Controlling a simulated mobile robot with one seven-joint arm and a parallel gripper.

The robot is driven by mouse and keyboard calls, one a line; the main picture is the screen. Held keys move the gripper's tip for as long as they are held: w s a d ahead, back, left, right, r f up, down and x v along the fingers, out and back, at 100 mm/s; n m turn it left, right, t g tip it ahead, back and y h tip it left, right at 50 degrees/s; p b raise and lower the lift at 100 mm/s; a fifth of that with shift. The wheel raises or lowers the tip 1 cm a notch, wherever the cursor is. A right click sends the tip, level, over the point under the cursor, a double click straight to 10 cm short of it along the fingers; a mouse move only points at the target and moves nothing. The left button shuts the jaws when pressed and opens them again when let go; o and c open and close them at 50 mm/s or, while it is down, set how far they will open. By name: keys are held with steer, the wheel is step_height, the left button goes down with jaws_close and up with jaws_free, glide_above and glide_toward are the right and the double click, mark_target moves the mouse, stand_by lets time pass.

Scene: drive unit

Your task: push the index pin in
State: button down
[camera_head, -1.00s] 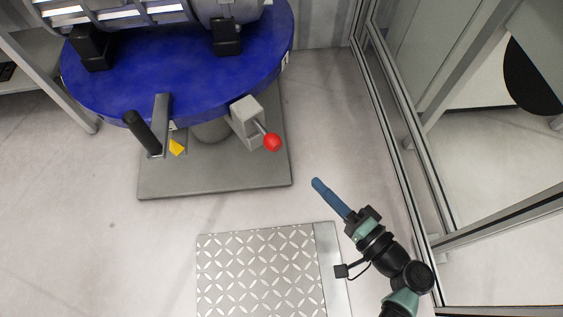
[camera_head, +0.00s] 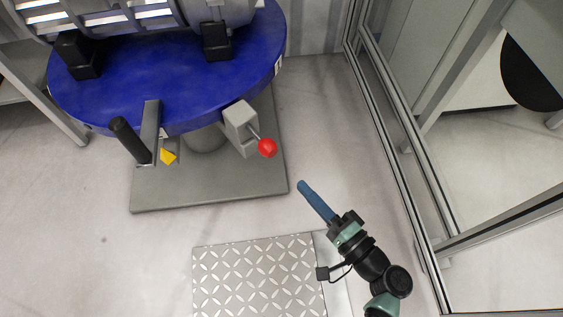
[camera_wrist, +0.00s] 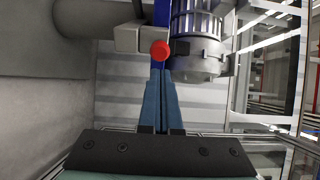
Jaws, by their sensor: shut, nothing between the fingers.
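The index pin (camera_head: 267,147) has a red ball knob on a thin metal rod. The rod sticks out of a grey block (camera_head: 239,122) at the edge of the blue round table (camera_head: 170,95). My gripper (camera_head: 303,186) has long blue fingers, shut and empty. It is to the lower right of the red knob, apart from it, and points up and left. In the wrist view the red knob (camera_wrist: 161,50) appears just beyond the closed blue fingertips (camera_wrist: 161,72). How far the rod stands out is not clear there.
A black-handled lever (camera_head: 130,140) and a yellow pointer (camera_head: 168,156) are left of the pin. A grey base plate (camera_head: 210,190) lies below the table. A metal tread plate (camera_head: 258,278) is on the floor. A framed glass partition (camera_head: 392,140) stands to the right.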

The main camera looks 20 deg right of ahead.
mark_target(272, 153)
steer(key=b+x, duration=0.1)
steer(key=x, duration=0.7)
steer(key=shift+w+b, duration=0.35)
steer(key=b+x, duration=0.1)
steer(key=x, duration=0.2)
steer(key=shift+w+a+b, duration=0.15)
steer(key=shift+w+b, duration=0.15)
steer(key=shift+r, duration=0.15)
